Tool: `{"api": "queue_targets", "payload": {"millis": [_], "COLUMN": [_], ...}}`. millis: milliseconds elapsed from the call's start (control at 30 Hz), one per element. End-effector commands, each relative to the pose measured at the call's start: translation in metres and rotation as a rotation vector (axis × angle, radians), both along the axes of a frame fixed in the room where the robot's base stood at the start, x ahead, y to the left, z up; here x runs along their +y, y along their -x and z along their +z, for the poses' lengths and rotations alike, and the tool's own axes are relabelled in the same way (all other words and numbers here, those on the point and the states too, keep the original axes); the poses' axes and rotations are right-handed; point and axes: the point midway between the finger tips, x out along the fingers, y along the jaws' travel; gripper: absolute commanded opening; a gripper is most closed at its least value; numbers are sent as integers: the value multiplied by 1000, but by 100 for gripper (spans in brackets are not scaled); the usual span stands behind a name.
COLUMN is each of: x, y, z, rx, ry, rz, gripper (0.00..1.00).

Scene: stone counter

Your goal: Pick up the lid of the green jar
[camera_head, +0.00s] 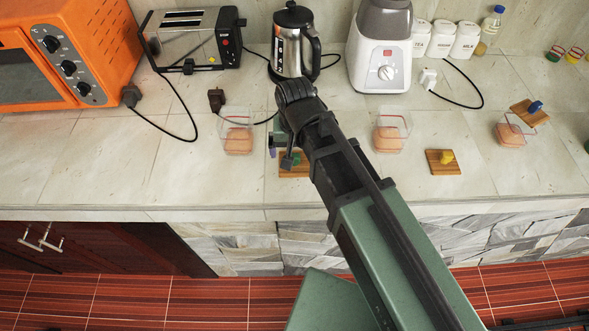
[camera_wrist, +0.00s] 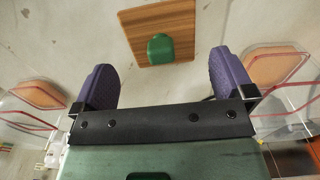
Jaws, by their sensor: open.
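A square wooden lid with a green knob (camera_head: 296,171) lies on the counter, partly hidden by my arm in the head view. In the wrist view the wooden lid (camera_wrist: 181,20) and its green knob (camera_wrist: 160,48) show whole at the top centre. My gripper (camera_wrist: 163,62) is open and empty, with its purple fingers to either side of the knob in the picture and apart from it. In the head view my gripper (camera_head: 276,145) is mostly hidden behind my wrist, over the lid. Clear jars stand to the left (camera_head: 238,140) and right (camera_head: 389,136); I cannot tell which is the green one.
A wooden lid with a yellow knob (camera_head: 443,162) lies right of the right jar. A third jar (camera_head: 510,132) has a blue-knobbed lid (camera_head: 530,112) leaning at it. Toaster (camera_head: 192,38), kettle (camera_head: 291,45) and blender (camera_head: 381,60) stand behind. The counter's left front is clear.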

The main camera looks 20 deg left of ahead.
Motion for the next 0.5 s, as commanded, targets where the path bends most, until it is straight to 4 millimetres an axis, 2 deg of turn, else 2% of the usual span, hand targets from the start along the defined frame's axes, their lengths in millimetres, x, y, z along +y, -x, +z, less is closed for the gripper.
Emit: {"api": "queue_targets", "payload": {"millis": [133,367,500], "x": [0,1,1], "y": [0,0,0], "z": [-7,-52,-53], "rx": [0,0,0], "ry": [0,0,0], "rz": [0,0,0], "gripper": [100,100,100]}}
